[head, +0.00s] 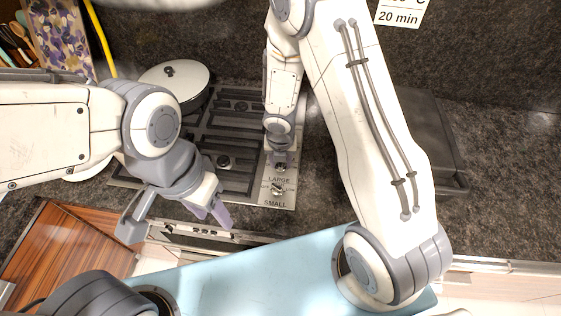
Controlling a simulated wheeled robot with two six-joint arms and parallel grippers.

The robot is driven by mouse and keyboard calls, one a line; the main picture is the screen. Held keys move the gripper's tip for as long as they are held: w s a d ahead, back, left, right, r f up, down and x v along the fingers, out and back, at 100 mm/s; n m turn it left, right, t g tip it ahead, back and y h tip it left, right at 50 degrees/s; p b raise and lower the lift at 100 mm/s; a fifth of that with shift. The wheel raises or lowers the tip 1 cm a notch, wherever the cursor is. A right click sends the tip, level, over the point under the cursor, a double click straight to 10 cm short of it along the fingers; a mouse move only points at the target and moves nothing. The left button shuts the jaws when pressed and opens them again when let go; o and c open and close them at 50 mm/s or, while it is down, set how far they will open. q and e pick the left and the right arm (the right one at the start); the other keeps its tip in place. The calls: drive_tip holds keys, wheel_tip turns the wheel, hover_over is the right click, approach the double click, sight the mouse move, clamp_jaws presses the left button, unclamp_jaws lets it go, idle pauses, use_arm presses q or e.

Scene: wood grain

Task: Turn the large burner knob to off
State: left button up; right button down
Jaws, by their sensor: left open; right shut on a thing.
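The stove's control panel (288,198) is a pale strip with two knobs, labelled LARGE and SMALL. The large burner knob (281,167) is the upper one, above the word LARGE. My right gripper (281,160) reaches down from above and is shut on this knob, hiding much of it; its pointer angle cannot be read. The small knob (278,188) sits just below, above the word SMALL, with nothing touching it. My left gripper (178,217) is open and empty, over the stove's front edge, left of the panel.
A lidded pan (176,80) stands on the back left of the black stove grate (225,140). A utensil holder (18,45) and a floral board (62,35) are at the upper left. A dark flat slab (428,135) lies on the right counter. Open dark counter (510,190) lies further right.

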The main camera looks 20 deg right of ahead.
drive_tip(key=shift+n, duration=0.3)
drive_tip(key=shift+d+n+y+p, duration=0.1)
drive_tip(key=shift+n+y+p, duration=0.25)
drive_tip(key=shift+n, duration=1.95)
drive_tip(key=n+p, duration=0.1)
drive_tip(key=n, duration=0.1)
drive_tip(key=shift+r+n+y, duration=0.1)
drive_tip(key=shift+n+y, duration=0.15)
drive_tip(key=shift+n, duration=1.05)
drive_tip(key=shift+p, duration=0.35)
